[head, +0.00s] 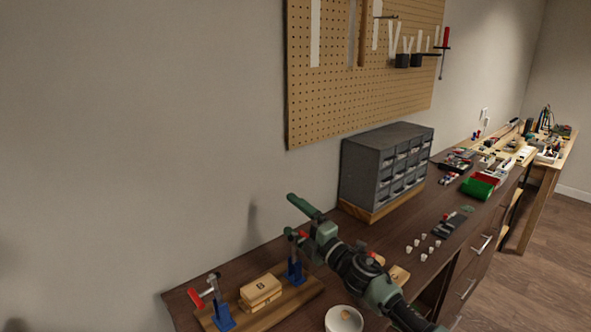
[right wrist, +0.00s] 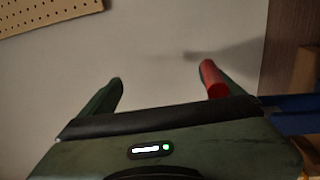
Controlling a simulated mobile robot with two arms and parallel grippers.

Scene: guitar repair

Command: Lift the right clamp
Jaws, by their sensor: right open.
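The right clamp (head: 295,271) stands upright, with a blue body, on a wooden board on the workbench. My right gripper (head: 290,214) is open at the top of this clamp. In the right wrist view, the clamp's red handle (right wrist: 213,80) lies between the open fingers, close against the right finger; I cannot tell whether they touch. A blue part (right wrist: 300,104) shows at the right edge there. The left clamp (head: 223,317), blue with a red handle, stands on the same board. My left gripper is not in view.
Stacked wooden blocks (head: 260,289) lie between the clamps. A white bowl (head: 344,320) is at the front edge. A grey drawer cabinet (head: 385,170) stands behind my right arm. A pegboard (head: 350,110) hangs on the wall. Small white pieces (head: 423,245) lie farther right.

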